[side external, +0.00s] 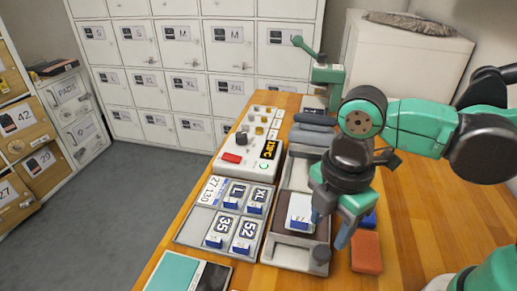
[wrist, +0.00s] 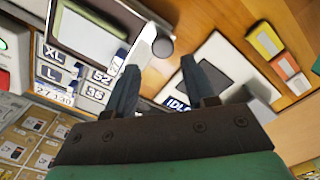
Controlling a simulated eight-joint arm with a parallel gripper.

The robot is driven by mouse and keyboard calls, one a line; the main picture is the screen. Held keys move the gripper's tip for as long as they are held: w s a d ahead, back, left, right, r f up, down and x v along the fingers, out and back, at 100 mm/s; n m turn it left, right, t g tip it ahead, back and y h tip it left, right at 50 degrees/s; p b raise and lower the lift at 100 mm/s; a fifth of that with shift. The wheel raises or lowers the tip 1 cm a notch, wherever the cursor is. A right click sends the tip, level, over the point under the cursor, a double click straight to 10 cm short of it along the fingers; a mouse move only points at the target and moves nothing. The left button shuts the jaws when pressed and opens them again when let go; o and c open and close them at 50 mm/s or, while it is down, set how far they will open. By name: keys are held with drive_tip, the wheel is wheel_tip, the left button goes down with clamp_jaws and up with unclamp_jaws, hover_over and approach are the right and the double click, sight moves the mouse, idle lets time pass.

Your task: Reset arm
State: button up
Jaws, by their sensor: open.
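My gripper (side external: 328,230) hangs over the right side of a press-like station (side external: 288,253) on the wooden bench. It is open, with its two dark fingers apart and nothing visible between them. In the wrist view the spread fingers (wrist: 160,65) also show empty. A white patch (side external: 299,208) with a small blue part lies on the station's dark pad, just left of the fingers. I cannot tell whether the fingers touch anything below. My arm reaches in from the right, bent at the elbow.
A tray (side external: 183,238) holds several size labels, including L, XL, 35 and 52. Behind it stands a control box (side external: 266,127) with a red button and a lit display. An orange block (side external: 366,250) lies right of the gripper. Lockers (side external: 186,87) line the back. The bench's right side has bare wood.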

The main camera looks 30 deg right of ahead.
drive_tip(key=shift+d, duration=0.1)
drive_tip(key=w+d+r+m+t, duration=0.1)
drive_tip(key=w+d+m+t, duration=0.2)
drive_tip(key=m, duration=0.6)
drive_tip(key=w+d+r+m+t, duration=0.2)
drive_tip(key=w+d+m+t, duration=0.1)
drive_tip(key=d+m, duration=0.4)
drive_tip(key=shift+d+r+m+t, duration=0.25)
drive_tip(key=shift+d+m+t, duration=0.25)
drive_tip(key=shift+m, duration=0.5)
